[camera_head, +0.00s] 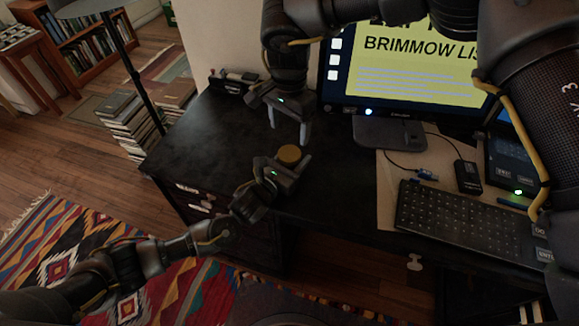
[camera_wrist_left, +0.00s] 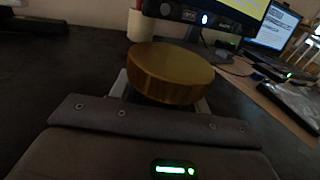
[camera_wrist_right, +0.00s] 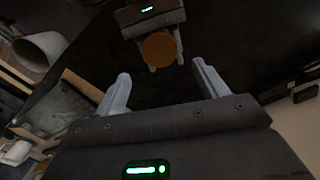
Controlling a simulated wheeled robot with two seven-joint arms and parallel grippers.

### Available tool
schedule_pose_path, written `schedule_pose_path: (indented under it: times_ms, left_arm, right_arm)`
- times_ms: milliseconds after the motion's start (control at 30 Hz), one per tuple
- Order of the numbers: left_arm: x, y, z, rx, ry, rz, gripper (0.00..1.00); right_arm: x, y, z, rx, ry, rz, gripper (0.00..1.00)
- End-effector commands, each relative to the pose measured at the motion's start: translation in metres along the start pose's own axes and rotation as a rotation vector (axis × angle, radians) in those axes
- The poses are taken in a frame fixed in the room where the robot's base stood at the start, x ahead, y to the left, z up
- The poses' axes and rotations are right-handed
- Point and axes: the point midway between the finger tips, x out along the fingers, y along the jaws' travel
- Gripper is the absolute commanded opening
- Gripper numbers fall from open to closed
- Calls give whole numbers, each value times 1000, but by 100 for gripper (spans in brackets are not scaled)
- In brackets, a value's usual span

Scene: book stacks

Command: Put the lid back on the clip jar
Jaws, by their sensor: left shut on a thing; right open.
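A round, golden-brown lid (camera_head: 289,154) is held above the desk. My left gripper (camera_head: 287,168) is shut on it; the left wrist view shows the lid (camera_wrist_left: 170,73) close up between the fingers, and the right wrist view shows it too (camera_wrist_right: 159,48). My right gripper (camera_head: 289,128) is open and empty, fingers pointing down, just behind the lid and apart from it. A pale, rounded object (camera_wrist_left: 141,25) stands beyond the lid in the left wrist view; I cannot tell whether it is the clip jar. I see no clear jar in the head view, where my right arm hides part of the desk.
The black desk (camera_head: 205,140) is clear left of the grippers. A monitor (camera_head: 400,60) stands behind, with a keyboard (camera_head: 465,222) and a small black device (camera_head: 467,177) at right. A dark holder (camera_head: 233,82) sits at the back left. Book stacks (camera_head: 130,125) stand on the floor.

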Motion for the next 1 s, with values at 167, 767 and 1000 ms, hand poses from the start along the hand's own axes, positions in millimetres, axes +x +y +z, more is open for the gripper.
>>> schedule_pose_path:
  times_ms: [167,767,1000]
  left_arm:
    - [0,0,1,0,-1,0,0]
    - [0,0,1,0,-1,0,0]
    - [0,0,1,0,-1,0,0]
  right_arm:
    - [0,0,0,1,0,0,72]
    - [63,0,0,4,-1,2,72]
    - [79,0,0,4,0,1,72]
